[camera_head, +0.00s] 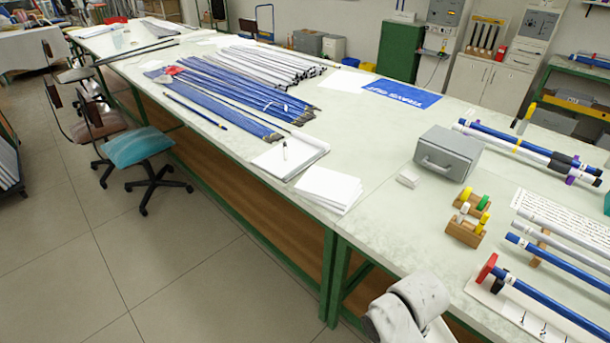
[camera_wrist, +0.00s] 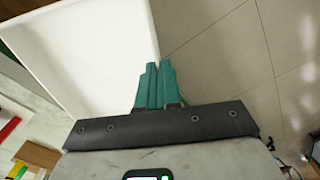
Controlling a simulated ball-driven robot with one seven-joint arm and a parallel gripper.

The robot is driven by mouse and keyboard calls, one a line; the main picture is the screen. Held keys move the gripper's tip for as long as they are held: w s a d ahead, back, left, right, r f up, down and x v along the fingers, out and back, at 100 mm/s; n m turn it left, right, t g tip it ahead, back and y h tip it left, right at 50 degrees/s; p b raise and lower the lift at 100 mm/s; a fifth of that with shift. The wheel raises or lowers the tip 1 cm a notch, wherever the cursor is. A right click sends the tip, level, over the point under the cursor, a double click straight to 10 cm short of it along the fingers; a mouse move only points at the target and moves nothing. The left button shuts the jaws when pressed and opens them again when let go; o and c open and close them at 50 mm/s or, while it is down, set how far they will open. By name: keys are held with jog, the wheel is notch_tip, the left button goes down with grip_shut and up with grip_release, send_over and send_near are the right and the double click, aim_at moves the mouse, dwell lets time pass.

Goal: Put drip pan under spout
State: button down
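A white shallow pan (camera_wrist: 85,50), which looks like the drip pan, fills the upper left of the wrist view. Its thin right wall runs down to my fingertips. My gripper (camera_wrist: 158,68) has its two teal fingers close together, with the pan's wall between their tips, so it is shut on that wall. The pan is over or beside the tiled floor, its far end cut off by the frame. The head view shows neither the pan nor my fingers. I cannot make out a spout in either view.
In the head view a long pale worktable (camera_head: 390,204) carries blue rods (camera_head: 222,88), a grey metal box (camera_head: 447,154), paper (camera_head: 328,189) and wooden rod holders (camera_head: 466,228). A teal chair (camera_head: 140,147) stands left of it. Open tiled floor (camera_head: 200,285) lies in front.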

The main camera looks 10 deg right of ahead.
jog(key=shift+s+a+f+m, duration=1.05)
jog(key=shift+s+f, duration=0.5)
jog(key=shift+f, duration=1.9)
jog(key=w+r, duration=0.5)
jog(key=w, duration=0.1)
jog(key=shift+a+r, duration=0.15)
